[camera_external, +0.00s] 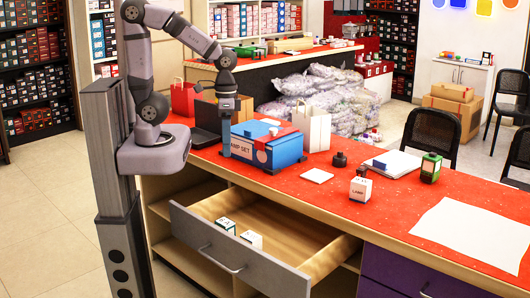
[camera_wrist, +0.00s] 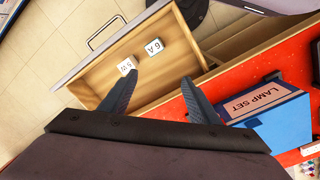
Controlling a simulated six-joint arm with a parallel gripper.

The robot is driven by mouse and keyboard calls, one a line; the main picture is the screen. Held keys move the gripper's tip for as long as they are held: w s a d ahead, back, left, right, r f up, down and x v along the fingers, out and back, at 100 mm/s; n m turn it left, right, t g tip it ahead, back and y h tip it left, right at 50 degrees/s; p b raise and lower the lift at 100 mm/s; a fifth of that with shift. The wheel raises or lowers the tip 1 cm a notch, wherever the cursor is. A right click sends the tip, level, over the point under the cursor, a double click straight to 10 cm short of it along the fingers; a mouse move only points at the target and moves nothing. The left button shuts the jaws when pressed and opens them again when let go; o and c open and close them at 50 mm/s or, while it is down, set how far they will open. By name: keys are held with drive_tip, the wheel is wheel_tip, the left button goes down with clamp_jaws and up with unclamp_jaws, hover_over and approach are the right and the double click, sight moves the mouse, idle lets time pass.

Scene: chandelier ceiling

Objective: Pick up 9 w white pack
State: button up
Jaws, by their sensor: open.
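Two white packs lie in the open drawer, apart from each other. In the wrist view, the left pack (camera_wrist: 126,66) has small print that may read "9 W" but is hard to make out. The other pack (camera_wrist: 153,47) seems to read "6 A". In the external view, the packs show as a left one (camera_external: 226,225) and a right one (camera_external: 251,239).
The drawer (camera_external: 300,238) is pulled out under the red counter (camera_external: 400,215). A blue "LAMP SET" box (camera_external: 285,150) stands close to my gripper. A white lamp carton (camera_external: 360,189), a dark bottle (camera_external: 339,160) and a green item (camera_external: 430,168) stand farther right. The drawer's right part is bare.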

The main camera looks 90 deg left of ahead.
drive_tip(key=w+d+r+n+h+p, duration=0.3)
drive_tip(key=w+d+n+h+p, duration=0.25)
drive_tip(key=w+d+n, duration=0.4)
drive_tip(key=n+t+h+p, duration=0.2)
drive_tip(key=n+t+p, duration=0.6)
drive_tip(key=n, duration=1)
hover_over(357, 179)
drive_tip(key=s+b, duration=0.2)
wheel_tip(357, 179, down, 3)
drive_tip(key=t, duration=0.2)
drive_tip(key=shift+t, duration=0.5)
drive_tip(key=f, duration=0.6)
drive_tip(key=a+f, duration=0.1)
drive_tip(key=f, duration=0.2)
drive_tip(key=shift+w+f, duration=0.15)
drive_tip(key=shift+w, duration=0.05)
drive_tip(key=shift+f, duration=0.55)
drive_tip(key=shift+p+x, duration=0.3)
drive_tip(key=shift+x, duration=0.8)
drive_tip(key=shift+d, duration=0.1)
